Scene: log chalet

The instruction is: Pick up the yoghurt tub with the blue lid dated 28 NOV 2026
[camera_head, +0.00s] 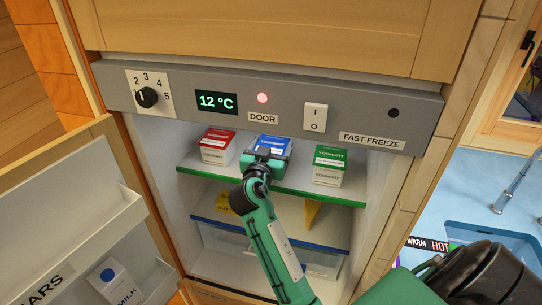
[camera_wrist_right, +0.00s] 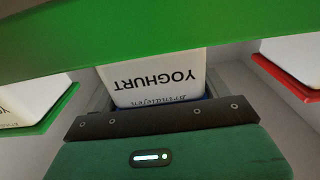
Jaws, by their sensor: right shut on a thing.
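The yoghurt tub with the blue lid (camera_head: 272,142) is in the middle of the fridge's upper shelf, between a red-lidded tub (camera_head: 216,146) and a green-lidded tub (camera_head: 329,165). My right gripper (camera_head: 264,154) is shut on the blue-lidded tub from the front and hides much of its lower part. In the right wrist view the white tub (camera_wrist_right: 152,77) shows upside down between the fingers, with a thin strip of blue lid. I cannot read any date. I cannot tell whether the tub touches the shelf. My left gripper is not in view.
The upper shelf (camera_head: 290,191) has a green front edge. Below are a blue-edged shelf (camera_head: 335,243) and yellow items. The open fridge door (camera_head: 75,195) with a milk carton (camera_head: 113,283) stands at left. The control panel (camera_head: 350,116) overhangs the opening. A blue counter (camera_head: 490,185) is at right.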

